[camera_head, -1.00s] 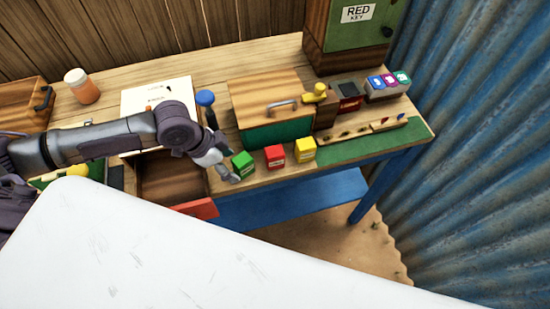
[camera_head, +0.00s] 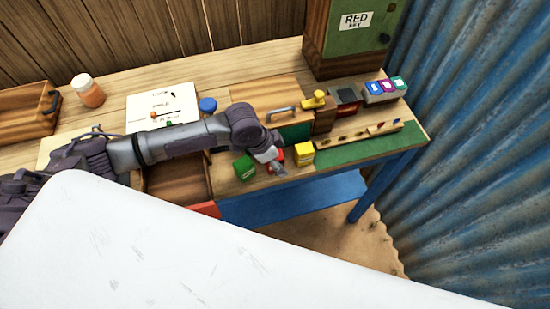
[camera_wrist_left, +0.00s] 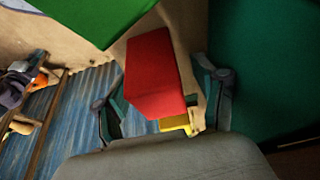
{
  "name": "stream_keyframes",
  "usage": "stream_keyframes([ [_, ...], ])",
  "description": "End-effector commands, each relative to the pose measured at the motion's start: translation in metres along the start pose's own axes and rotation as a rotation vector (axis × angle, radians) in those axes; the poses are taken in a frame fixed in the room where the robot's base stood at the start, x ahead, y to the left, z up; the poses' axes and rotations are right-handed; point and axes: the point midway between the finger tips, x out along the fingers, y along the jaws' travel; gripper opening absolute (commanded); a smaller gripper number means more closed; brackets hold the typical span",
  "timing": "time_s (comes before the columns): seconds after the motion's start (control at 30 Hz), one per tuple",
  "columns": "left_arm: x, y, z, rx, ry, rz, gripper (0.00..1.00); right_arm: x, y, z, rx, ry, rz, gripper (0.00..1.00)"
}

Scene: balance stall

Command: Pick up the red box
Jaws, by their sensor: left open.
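The red box (camera_wrist_left: 154,72) shows in the left wrist view between the two spread fingers of my left gripper (camera_wrist_left: 165,100). The fingers look open, and I cannot tell whether either one touches it. In the head view my left gripper (camera_head: 273,163) is over the red box (camera_head: 281,155) and hides much of it. The green box (camera_head: 244,168) stands just left of it and the yellow box (camera_head: 304,153) just right. The wrist view also shows the green box (camera_wrist_left: 90,18) and part of the yellow box (camera_wrist_left: 176,123). My right gripper is not in view.
The boxes stand near the front edge of the wooden table (camera_head: 225,72). Behind them is a wooden chest (camera_head: 262,95) with a handle. An open drawer (camera_head: 175,185) is at left, and a green strip (camera_head: 355,150) is at right. A blue corrugated wall (camera_head: 480,140) bounds the right side.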

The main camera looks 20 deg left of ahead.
Motion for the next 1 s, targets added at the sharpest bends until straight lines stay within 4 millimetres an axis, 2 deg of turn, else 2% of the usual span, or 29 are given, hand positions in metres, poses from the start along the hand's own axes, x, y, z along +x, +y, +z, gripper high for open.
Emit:
stream_keyframes([
  [0.3,0.0061,0.0,0.0003,0.001,0.001,0.0,0.69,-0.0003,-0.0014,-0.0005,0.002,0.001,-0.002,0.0],
  [0.7,0.0057,-0.0001,0.0002,0.0,0.001,-0.001,0.05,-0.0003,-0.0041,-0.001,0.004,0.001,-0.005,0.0],
  [1.0,0.0033,-0.0003,-0.0011,0.001,0.003,-0.001,0.04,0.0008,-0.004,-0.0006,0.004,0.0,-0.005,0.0],
])
